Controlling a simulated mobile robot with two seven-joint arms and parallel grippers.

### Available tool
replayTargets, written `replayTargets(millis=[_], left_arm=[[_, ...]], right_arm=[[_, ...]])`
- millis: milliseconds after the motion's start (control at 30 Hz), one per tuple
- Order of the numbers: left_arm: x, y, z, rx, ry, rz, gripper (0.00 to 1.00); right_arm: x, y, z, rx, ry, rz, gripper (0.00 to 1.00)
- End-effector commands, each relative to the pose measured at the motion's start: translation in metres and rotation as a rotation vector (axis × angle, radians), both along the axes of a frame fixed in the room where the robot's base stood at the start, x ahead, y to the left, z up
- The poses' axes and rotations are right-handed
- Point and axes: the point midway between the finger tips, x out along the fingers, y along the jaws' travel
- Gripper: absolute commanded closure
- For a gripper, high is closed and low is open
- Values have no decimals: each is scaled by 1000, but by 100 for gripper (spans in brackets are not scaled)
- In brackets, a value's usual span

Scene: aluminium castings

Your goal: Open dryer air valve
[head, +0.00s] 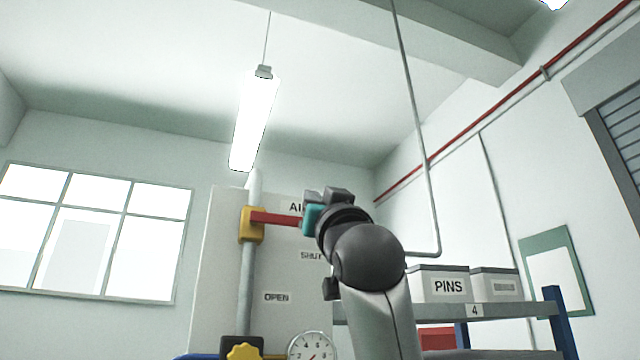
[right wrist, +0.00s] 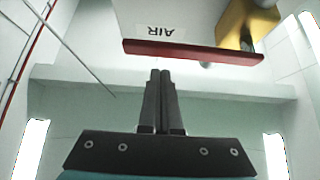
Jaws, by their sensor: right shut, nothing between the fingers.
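The dryer air valve has a yellow body (head: 250,225) on a vertical grey pipe (head: 246,290). Its red lever (head: 274,219) points right, roughly level, and its far end is hidden behind my right gripper (head: 318,197). In the right wrist view, which is upside down, the red lever (right wrist: 190,52) lies across the top, just beyond the fingertips. There my right gripper (right wrist: 163,73) is shut with nothing between its fingers; I cannot tell whether it touches the lever. An OPEN label (head: 276,297) and a SHUT label (head: 311,255) are on the panel. My left gripper is out of view.
The pale panel (head: 222,270) stands behind the valve. At right, a shelf (head: 500,310) holds grey bins, one marked PINS (head: 447,287). The space left of the panel looks clear.

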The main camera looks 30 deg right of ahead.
Motion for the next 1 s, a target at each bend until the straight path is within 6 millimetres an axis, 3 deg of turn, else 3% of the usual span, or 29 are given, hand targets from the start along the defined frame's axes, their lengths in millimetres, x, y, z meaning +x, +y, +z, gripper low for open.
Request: replayTargets(millis=[300, 1000], left_arm=[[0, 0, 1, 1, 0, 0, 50], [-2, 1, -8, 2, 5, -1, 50]], right_arm=[[-1, -1, -24, 1, 0, 0, 100], [-10, -2, -31, 82, -21, 3, 100]])
